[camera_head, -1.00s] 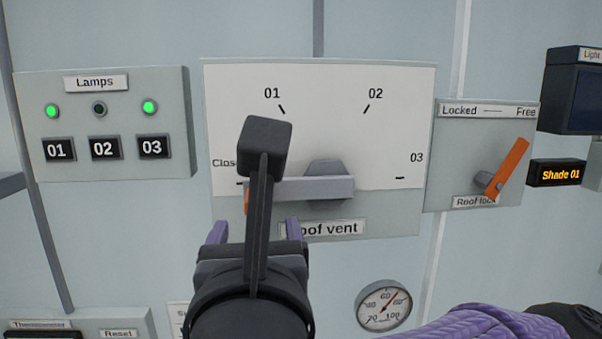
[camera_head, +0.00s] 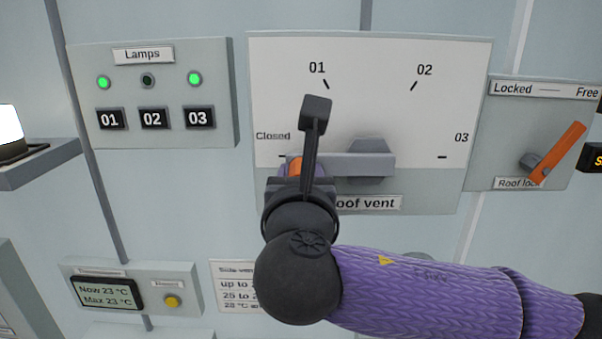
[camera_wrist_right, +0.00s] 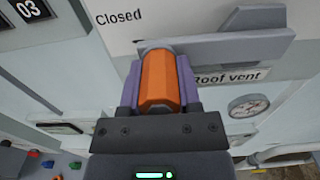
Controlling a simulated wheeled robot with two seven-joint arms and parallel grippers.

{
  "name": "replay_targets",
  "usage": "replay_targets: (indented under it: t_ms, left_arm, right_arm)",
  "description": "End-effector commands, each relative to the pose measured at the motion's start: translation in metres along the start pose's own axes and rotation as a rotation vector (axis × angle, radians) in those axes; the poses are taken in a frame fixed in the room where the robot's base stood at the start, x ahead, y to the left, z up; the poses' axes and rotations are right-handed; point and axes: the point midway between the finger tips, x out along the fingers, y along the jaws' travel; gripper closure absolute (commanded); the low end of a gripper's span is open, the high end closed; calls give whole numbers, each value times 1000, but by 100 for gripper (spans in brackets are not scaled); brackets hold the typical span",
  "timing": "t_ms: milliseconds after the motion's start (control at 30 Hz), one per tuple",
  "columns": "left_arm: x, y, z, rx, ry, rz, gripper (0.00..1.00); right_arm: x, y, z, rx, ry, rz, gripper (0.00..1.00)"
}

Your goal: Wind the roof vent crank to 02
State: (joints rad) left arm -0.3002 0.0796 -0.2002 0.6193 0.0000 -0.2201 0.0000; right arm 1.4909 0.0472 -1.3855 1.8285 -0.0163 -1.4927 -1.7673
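The roof vent crank is a grey bar (camera_head: 350,165) on a white dial plate (camera_head: 375,95) marked Closed, 01, 02 and 03. The bar points left from its hub, with its orange handle (camera_head: 294,166) near the Closed mark. In the right wrist view the handle (camera_wrist_right: 158,82) stands between the purple fingers of my right gripper (camera_wrist_right: 159,88), which appear to touch both its sides. In the head view my right gripper (camera_head: 293,172) is at the handle, partly hidden by its own dark wrist parts. My left gripper is not in view.
The roof lock lever (camera_head: 563,150) leans up and right toward Free. A lamps panel (camera_head: 220,90) is at left, with lamps 01 and 03 green and 02 dark. A thermometer box (camera_head: 185,280) is below. A shelf with a lit beacon (camera_head: 45,165) stands far left.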

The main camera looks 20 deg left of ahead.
Motion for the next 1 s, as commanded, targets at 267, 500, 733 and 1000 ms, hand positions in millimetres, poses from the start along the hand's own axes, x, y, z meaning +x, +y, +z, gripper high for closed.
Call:
replay_targets:
  t_ms: [267, 500, 733, 1000]
  left_arm:
    - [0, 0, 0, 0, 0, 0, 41]
    - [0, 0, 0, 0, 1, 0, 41]
    - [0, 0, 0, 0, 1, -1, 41]
    - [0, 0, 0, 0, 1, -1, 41]
  right_arm:
    - [0, 0, 0, 0, 0, 1, 100]
    - [0, 0, 0, 0, 0, 1, 100]
    - [0, 0, 0, 1, 0, 0, 100]
    - [0, 0, 0, 0, 0, 0, 100]
